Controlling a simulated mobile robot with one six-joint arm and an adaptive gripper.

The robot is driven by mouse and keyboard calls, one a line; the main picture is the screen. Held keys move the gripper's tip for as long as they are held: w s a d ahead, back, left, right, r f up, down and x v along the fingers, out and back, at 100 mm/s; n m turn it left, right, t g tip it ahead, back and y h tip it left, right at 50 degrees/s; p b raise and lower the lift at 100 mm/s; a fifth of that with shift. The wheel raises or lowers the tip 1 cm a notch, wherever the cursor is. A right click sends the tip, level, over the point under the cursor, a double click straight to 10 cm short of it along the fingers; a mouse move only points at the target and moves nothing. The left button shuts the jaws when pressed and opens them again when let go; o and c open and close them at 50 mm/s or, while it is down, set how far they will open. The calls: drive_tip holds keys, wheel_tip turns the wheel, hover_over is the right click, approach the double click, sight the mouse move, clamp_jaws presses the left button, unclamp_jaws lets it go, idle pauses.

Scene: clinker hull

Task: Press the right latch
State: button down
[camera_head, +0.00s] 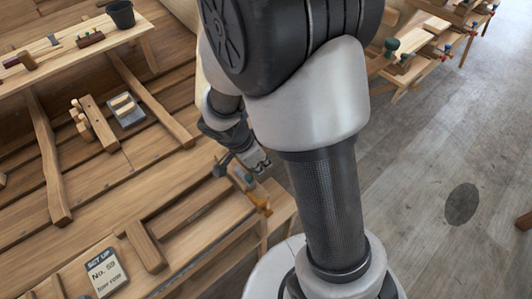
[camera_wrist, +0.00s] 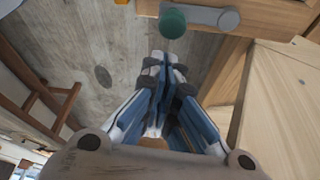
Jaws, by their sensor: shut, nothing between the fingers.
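My gripper (camera_wrist: 163,72) is shut and empty, with its blue and white fingers together in the wrist view. In the head view my gripper (camera_head: 260,166) is low behind my arm, by the right end of the wooden bench (camera_head: 190,215). A latch-like fitting with a green round knob (camera_wrist: 172,23) and a grey metal bar (camera_wrist: 205,16) sits on a wooden block at the top of the wrist view. The fingertips appear just below the knob, with a visible gap. I cannot tell for sure that this fitting is the right latch.
An orange fitting (camera_head: 260,204) is on the bench end. A sign card (camera_head: 106,272) lies at lower left. A tool bench with a dark bucket (camera_head: 120,14) stands at upper left. My arm hides the middle of the head view. Open floor (camera_head: 430,150) lies right.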

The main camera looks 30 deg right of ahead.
drive_tip(key=shift+a+f, duration=0.1)
drive_tip(key=shift+a, duration=0.4)
drive_tip(key=shift+s, duration=0.1)
